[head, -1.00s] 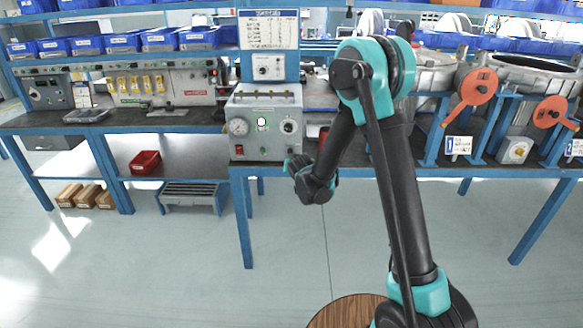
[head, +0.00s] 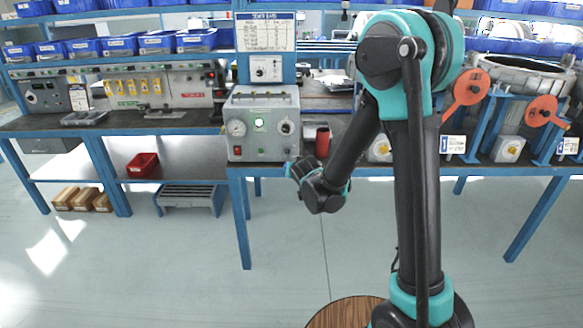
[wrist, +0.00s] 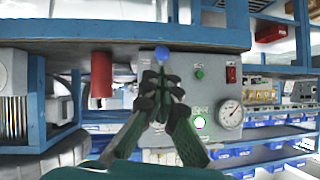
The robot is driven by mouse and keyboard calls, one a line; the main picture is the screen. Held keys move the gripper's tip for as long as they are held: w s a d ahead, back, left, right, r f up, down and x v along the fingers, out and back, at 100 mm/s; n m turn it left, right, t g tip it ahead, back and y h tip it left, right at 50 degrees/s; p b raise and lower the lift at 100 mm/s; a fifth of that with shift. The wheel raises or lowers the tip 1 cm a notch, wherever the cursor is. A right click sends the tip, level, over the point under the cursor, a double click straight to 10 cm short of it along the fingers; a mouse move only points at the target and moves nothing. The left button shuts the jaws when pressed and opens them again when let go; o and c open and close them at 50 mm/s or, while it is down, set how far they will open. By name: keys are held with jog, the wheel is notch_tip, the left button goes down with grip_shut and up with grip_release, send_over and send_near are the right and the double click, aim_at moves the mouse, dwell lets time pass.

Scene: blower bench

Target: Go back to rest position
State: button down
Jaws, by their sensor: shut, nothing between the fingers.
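My gripper (wrist: 163,85) is shut and empty in the wrist view, its dark fingertips together in front of the grey control box. In the head view my arm reaches up from the lower right and bends down at the elbow. Its wrist hangs in front of the bench edge, and the fingers cannot be made out there. The grey control box (head: 262,130) stands on the bench with a gauge, a lit green light and a red switch.
A red cylinder (head: 322,142) stands on the bench right of the box, close to my arm; it also shows in the wrist view (wrist: 102,75). Orange-handled units (head: 466,90) stand further right. A round wooden top (head: 346,312) is below. The floor before the bench is clear.

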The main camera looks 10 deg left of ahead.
jog(key=s+d+g+h, duration=0.2)
jog(key=s+d, duration=0.4)
jog(key=d, duration=0.4)
jog(key=s+d+g+h, duration=0.1)
jog(key=s+d, duration=0.6)
jog(key=d, duration=0.3)
jog(key=s+d+f+g, duration=0.2)
jog(key=s+d, duration=0.2)
jog(key=s, duration=0.4)
jog(key=s+d+f+g, duration=0.1)
jog(key=s+d, duration=0.3)
jog(key=s, duration=0.4)
jog(key=shift+s+f+m+g, duration=0.3)
jog(key=shift+s+f+g, duration=0.05)
jog(key=shift+g, duration=0.15)
jog(key=shift+d, duration=0.15)
